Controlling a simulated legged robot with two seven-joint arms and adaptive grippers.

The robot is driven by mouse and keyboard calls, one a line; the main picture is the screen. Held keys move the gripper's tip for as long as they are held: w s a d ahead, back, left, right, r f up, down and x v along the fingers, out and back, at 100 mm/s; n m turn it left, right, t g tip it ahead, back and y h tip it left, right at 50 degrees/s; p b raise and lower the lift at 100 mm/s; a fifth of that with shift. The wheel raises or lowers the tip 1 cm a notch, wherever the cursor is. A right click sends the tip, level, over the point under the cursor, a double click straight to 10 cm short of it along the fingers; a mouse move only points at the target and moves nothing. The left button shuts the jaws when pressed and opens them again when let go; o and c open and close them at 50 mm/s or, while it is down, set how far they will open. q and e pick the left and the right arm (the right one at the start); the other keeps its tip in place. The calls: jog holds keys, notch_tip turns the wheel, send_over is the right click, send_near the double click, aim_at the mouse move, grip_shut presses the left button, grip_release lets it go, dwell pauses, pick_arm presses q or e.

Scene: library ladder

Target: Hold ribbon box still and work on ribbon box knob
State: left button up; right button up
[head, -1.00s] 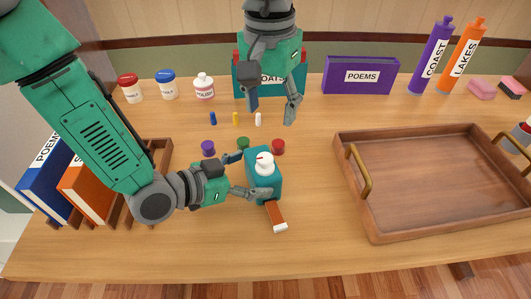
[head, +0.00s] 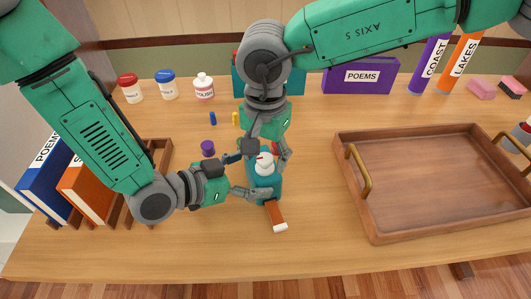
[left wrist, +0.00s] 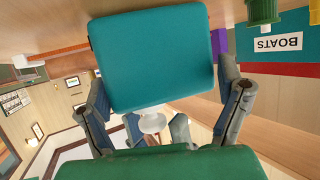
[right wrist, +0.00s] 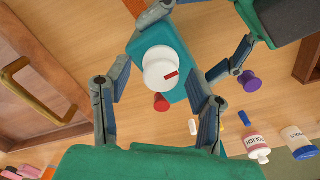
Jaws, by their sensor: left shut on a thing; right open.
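The ribbon box (head: 270,186) is a teal block standing on the table, with a strip of orange ribbon (head: 273,211) coming out at its near side. Its white knob (head: 264,163) sits on top and carries a red mark, clear in the right wrist view (right wrist: 158,68). My left gripper (head: 250,177) is shut on the box from the left. In the left wrist view its fingers flank the teal body (left wrist: 150,60). My right gripper (head: 267,153) is open above the box. In the right wrist view its fingers stand apart on either side of the knob.
A purple spool (head: 208,148) and a red spool (right wrist: 161,102) stand close behind the box. A wooden tray (head: 430,185) with brass handles lies to the right. Bookends with books (head: 88,190) stand at left.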

grip_shut()
